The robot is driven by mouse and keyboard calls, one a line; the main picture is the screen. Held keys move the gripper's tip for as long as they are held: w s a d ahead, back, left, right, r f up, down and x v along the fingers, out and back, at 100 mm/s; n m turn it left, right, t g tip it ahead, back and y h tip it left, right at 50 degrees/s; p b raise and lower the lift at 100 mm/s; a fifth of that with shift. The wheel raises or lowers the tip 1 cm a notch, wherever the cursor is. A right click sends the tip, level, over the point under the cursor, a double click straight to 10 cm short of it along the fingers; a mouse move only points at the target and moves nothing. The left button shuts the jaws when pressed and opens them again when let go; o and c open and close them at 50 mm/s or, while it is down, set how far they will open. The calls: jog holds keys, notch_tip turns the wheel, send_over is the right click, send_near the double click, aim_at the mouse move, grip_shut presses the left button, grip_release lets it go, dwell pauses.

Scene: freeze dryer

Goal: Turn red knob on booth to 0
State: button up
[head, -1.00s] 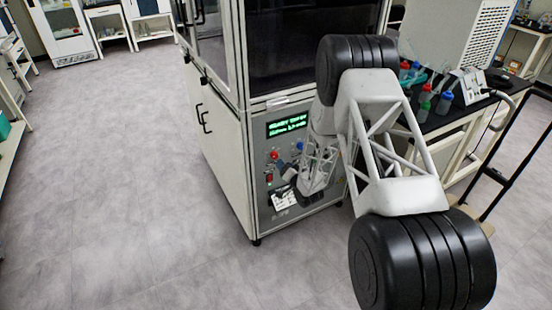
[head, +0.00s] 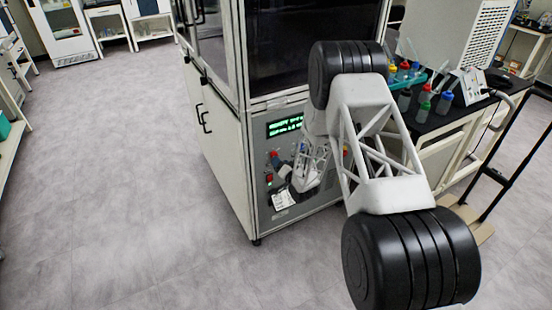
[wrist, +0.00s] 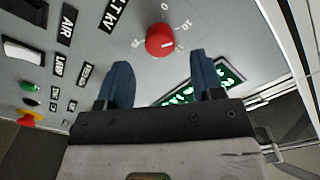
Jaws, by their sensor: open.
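The red knob (wrist: 160,40) is on the grey panel of the booth (head: 217,150), with a printed scale around it. In the wrist view the 0 is just above the knob, and the knob's white mark points right, away from the 0. My gripper (wrist: 159,60) is open, its two blue fingertips apart on either side of the knob's lower area; I see no contact. In the head view my gripper (head: 299,158) is in front of the panel. There I cannot tell which red spot is this knob, as my arm hides part of the panel.
A green-lit display (wrist: 205,85) sits close by my right finger. Black labels, a white rocker switch (wrist: 23,52), a green button (wrist: 30,87) and a red-and-yellow button (wrist: 30,118) lie to the left. A bench with bottles (head: 444,103) stands right of the booth.

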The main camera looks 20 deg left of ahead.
jog(key=shift+x, duration=2.3)
jog(key=c, duration=0.9)
